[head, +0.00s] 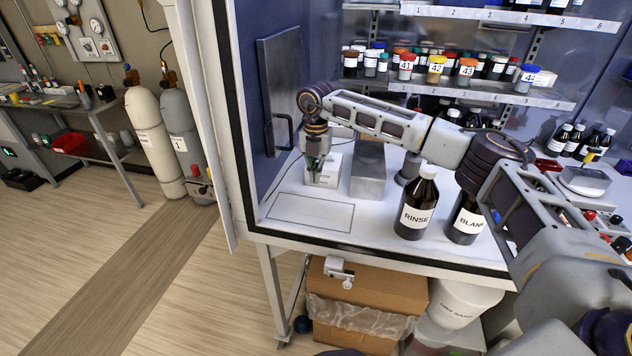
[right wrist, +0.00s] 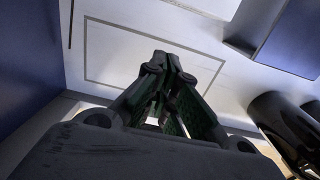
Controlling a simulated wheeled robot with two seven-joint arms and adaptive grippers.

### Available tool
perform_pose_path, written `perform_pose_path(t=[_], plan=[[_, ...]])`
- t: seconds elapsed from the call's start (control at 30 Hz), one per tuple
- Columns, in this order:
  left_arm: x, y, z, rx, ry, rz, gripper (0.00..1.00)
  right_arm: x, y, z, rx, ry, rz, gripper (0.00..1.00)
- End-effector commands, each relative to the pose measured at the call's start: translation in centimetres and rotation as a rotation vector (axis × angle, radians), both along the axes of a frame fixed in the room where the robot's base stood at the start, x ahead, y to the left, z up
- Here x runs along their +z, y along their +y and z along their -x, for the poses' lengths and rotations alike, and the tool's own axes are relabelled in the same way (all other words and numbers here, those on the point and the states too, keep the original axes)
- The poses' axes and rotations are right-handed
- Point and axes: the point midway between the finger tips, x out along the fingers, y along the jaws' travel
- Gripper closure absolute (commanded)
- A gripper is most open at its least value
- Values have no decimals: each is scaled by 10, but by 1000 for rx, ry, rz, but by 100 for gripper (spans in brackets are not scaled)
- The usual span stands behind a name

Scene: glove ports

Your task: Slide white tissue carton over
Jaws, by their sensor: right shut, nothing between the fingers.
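The white tissue carton (head: 334,163) stands on the white worktop inside the bench enclosure, left of a grey metal block (head: 368,172). In the head view my right gripper (head: 315,179) hangs in front of it, hiding part of its face. In the right wrist view my right gripper (right wrist: 168,112) is shut and empty. There it points down over the front part of a thin dark outlined rectangle (right wrist: 90,48), apart from the carton (right wrist: 203,8) at the top edge. The outline (head: 270,216) lies bare in front of the carton. My left gripper is out of view.
Brown bottles labelled RINSE (head: 414,206) and BLANK (head: 465,220) stand right of the outline, near the front edge. A blue side wall with a dark panel (head: 283,85) bounds the left. Shelves of small vials (head: 437,68) run along the back.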

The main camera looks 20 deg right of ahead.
Motion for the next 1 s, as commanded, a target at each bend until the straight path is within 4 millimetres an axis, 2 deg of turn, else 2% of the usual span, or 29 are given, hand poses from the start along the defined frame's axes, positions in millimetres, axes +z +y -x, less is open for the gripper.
perform_pose_path(t=[0.1,0.33,1.0], plan=[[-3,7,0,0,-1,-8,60,17,0,-1,0,-4,0,100],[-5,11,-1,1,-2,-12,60,38,0,0,-1,-1,0,100],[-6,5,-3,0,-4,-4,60,43,0,0,-1,-1,1,100]])
